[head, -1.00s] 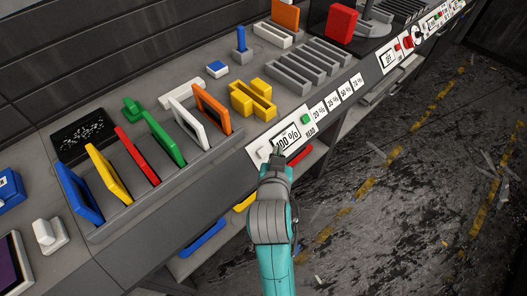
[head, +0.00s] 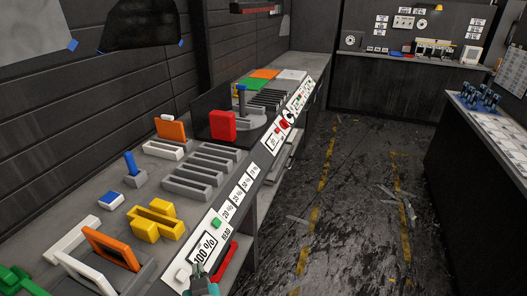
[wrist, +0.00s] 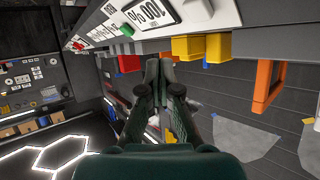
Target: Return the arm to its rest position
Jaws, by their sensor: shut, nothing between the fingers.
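My gripper (head: 200,282) shows only in part at the bottom edge of the head view, with some teal of my arm. It is in front of the label strip, near the "100 %" display (head: 205,247) and the white button (head: 183,273). In the wrist view, my gripper (wrist: 158,68) has its dark fingers closed together and holds nothing. The "100 %" display (wrist: 150,12) and the green button (wrist: 127,31) appear upside down above the fingers. Most of my arm is out of the head view.
The workbench carries a yellow holder (head: 155,220), an orange frame (head: 111,250), grey slotted racks (head: 200,165) and a red block (head: 222,125). Open floor (head: 345,220) lies right of the bench. Another counter (head: 470,165) stands at the right.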

